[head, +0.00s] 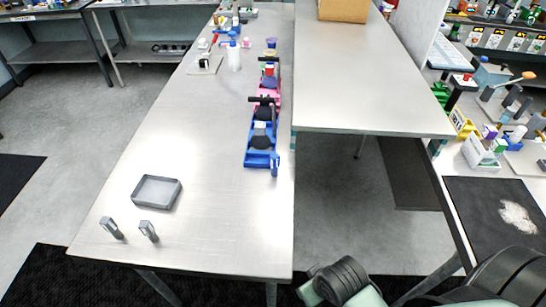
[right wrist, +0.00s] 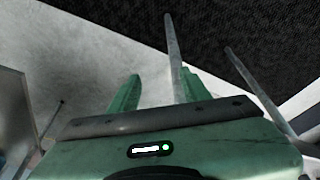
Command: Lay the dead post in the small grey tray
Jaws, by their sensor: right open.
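The small grey tray (head: 157,192) lies on the near left part of the long metal table and looks empty. Two small grey posts stand upright in front of it near the table's front edge: a left post (head: 111,228) and a right post (head: 149,231). Each has a pale patch on its face; I cannot tell which is dead. My right gripper (right wrist: 160,73) shows its two green fingers apart, with nothing between them, over floor and thin metal legs. It is away from the tray and posts. My left gripper is in neither view.
The long metal table (head: 215,210) is clear around the tray. Blue and pink fixtures (head: 262,135) line its right edge. Bottles and small parts stand at its far end. A second table (head: 365,80) is at the right, and a crowded bench (head: 500,185) stands farther right.

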